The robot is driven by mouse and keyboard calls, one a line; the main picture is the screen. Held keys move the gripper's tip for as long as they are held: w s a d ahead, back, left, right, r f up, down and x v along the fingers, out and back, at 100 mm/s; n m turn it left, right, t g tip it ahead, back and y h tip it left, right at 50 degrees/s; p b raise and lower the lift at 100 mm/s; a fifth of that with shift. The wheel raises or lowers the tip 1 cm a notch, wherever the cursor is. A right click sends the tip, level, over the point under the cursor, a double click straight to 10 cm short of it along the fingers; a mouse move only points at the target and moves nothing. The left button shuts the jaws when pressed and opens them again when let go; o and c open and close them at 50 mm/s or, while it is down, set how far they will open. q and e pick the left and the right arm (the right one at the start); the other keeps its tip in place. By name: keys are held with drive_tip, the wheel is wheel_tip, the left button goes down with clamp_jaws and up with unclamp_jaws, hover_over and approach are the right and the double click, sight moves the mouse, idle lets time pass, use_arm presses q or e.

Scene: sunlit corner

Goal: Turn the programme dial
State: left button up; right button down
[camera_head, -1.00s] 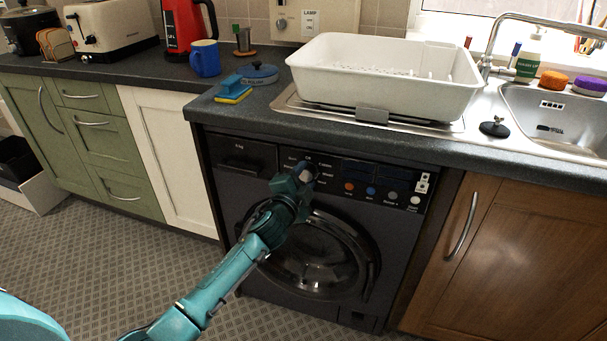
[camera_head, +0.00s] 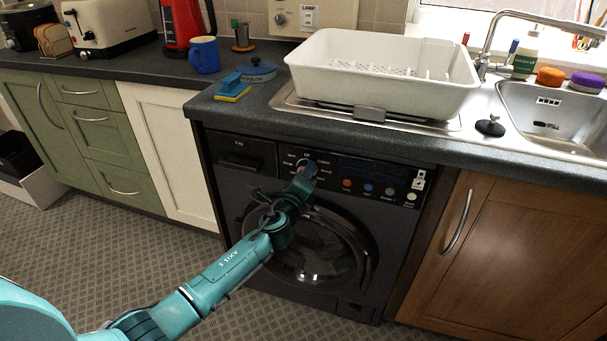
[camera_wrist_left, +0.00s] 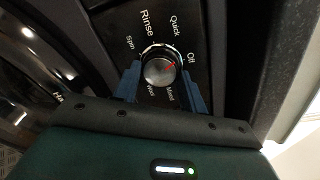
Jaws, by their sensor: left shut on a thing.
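The programme dial (camera_wrist_left: 158,69) is a round silver knob on the dark front panel of the washing machine (camera_head: 347,277). The labels Spin, Rinse, Quick, Off, Wool and a partly blurred one stand around it in the left wrist view. Its red mark points to the right and slightly up, toward Off. My left gripper (camera_wrist_left: 161,82) has one blue finger on each side of the dial and is shut on it. In the head view the left gripper (camera_head: 303,180) reaches the panel and mostly hides the dial. My right gripper is not in view.
Coloured buttons (camera_head: 369,189) sit right of the dial on the same panel. The round machine door (camera_head: 335,255) is below my wrist. The worktop edge (camera_head: 330,142) overhangs above, with a white dish rack (camera_head: 380,90) on the drainer. The floor in front is clear.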

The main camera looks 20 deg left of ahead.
use_arm(q)
drive_tip(key=m+p, duration=0.1)
drive_tip(key=m, duration=0.3)
drive_tip(key=shift+f+m+y, duration=0.1)
drive_tip(key=shift+m+y, duration=0.2)
drive_tip(key=shift+y, duration=0.1)
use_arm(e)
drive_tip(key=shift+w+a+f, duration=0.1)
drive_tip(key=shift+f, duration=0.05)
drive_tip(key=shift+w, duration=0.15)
use_arm(q)
drive_tip(key=o, duration=0.8)
drive_tip(key=shift+c, duration=0.2)
drive_tip(key=shift+o, duration=1.1)
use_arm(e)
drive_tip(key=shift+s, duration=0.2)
